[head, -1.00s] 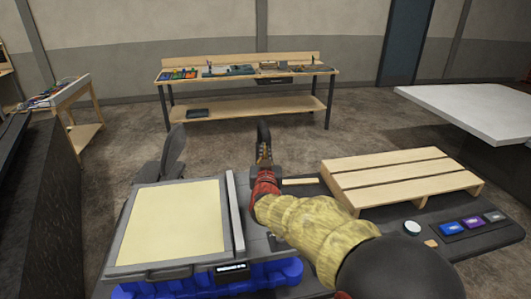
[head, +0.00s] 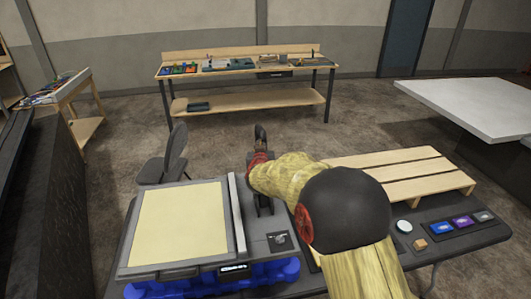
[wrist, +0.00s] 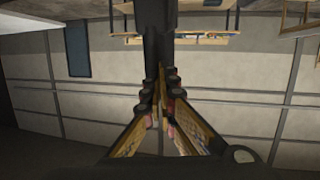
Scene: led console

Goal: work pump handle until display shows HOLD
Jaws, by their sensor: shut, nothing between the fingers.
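The grey console (head: 239,226) has a cream panel (head: 184,224) on its left and a small lit display (head: 235,268) on its front edge. The display's text is too small to read. A black upright part, seemingly the pump (head: 265,207), stands right of the panel, partly behind my arm. My gripper (wrist: 160,75) is shut and empty, with its fingertips together. In the wrist view a dark bar, seemingly the pump handle (wrist: 160,28), runs from the top edge to the fingertips. Whether they touch is unclear. In the head view my arm hides most of the gripper.
A wooden slatted pallet (head: 398,178), a white round knob (head: 404,226), a small wooden block (head: 421,244) and several coloured buttons (head: 461,222) lie to the right. A blue part (head: 280,271) sits under the console's front. A folding chair (head: 166,160) stands behind.

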